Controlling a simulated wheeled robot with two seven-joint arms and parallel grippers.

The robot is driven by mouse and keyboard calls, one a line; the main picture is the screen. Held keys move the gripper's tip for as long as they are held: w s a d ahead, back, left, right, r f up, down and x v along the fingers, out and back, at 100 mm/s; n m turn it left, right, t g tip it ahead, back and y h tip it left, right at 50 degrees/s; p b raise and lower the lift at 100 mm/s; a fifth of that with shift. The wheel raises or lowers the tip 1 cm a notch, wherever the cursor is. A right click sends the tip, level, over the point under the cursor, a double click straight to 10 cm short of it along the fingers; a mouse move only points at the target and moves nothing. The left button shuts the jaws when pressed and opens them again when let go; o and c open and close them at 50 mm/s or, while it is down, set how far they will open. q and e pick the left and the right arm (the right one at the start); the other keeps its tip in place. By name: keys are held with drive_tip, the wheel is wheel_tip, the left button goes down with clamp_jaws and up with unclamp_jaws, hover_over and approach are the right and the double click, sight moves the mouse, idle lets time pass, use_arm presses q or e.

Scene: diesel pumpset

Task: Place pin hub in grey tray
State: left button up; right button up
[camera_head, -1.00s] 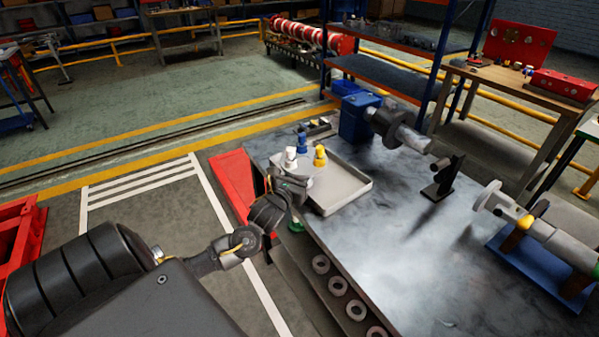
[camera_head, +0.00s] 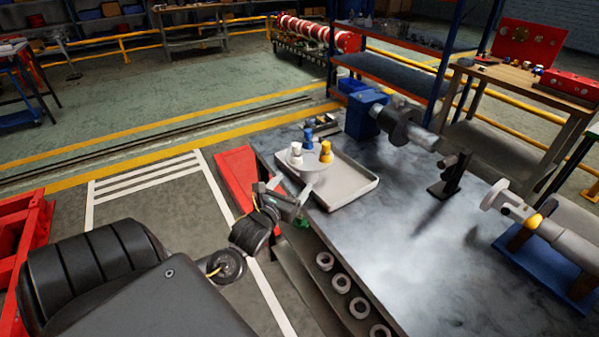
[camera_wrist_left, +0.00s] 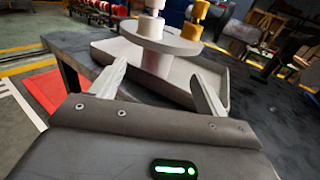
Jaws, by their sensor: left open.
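The pin hub (camera_head: 309,171) is a grey round flange on a thicker stem, with white, blue and yellow pins upright on it. It appears to stand in the grey tray (camera_head: 352,196), towards the tray's left end. The hub also shows in the left wrist view (camera_wrist_left: 157,47), rising from the tray (camera_wrist_left: 237,72). My left gripper (camera_head: 283,191) is open and empty at the near left side of the tray. In the left wrist view its fingers (camera_wrist_left: 156,80) are spread in front of the hub's stem, apart from it. My right gripper is out of view.
The tray lies on a dark metal table (camera_head: 400,250). A blue vice-like unit (camera_head: 364,115), a black stand (camera_head: 450,175) and a blue cradle with a shaft (camera_head: 548,252) stand farther right. Several rings (camera_head: 341,284) sit on the shelf below the near edge. The table's middle is clear.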

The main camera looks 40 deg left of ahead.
use_arm(q)
drive_tip(key=v, duration=0.3)
drive_tip(key=shift+s, duration=0.1)
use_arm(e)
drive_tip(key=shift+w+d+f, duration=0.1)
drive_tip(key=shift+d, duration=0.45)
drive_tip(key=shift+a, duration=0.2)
